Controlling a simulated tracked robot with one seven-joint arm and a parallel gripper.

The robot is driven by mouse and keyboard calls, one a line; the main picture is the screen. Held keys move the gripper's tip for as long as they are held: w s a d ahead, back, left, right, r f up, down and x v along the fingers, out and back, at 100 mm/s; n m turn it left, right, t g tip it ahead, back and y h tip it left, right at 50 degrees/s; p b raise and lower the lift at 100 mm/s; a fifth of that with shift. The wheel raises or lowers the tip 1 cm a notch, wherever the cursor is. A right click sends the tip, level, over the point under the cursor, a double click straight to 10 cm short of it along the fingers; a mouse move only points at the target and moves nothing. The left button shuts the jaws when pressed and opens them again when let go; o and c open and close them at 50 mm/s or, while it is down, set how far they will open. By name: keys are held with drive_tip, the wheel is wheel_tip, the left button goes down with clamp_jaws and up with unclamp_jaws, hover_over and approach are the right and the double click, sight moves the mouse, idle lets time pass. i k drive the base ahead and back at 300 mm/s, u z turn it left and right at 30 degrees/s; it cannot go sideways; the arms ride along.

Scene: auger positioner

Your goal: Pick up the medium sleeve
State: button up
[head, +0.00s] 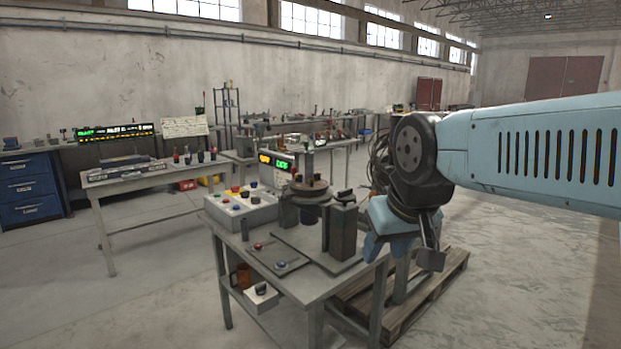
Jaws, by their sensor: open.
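I cannot tell for sure which item is the medium sleeve. Several small dark and red upright pieces (200,156) stand at the right end of the grey table on the left; their sizes are hard to compare from here. My gripper (403,250) hangs at the right end of the near workbench (292,284), pointing down, open, with nothing visible between its fingers. It is well apart from those small pieces. A dark round fixture (303,189) with a post stands on the near workbench, left of my gripper.
A wooden pallet (432,291) lies on the floor at right. Blue drawers (28,187) stand far left.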

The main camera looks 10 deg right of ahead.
sight(309, 154)
drive_tip(key=z, duration=0.05)
drive_tip(key=k, duration=0.35)
drive_tip(key=z, duration=1.2)
drive_tip(key=i, duration=1.8)
drive_tip(key=u, duration=2.2)
drive_tip(key=i, duration=0.55)
drive_tip(key=u, duration=0.05)
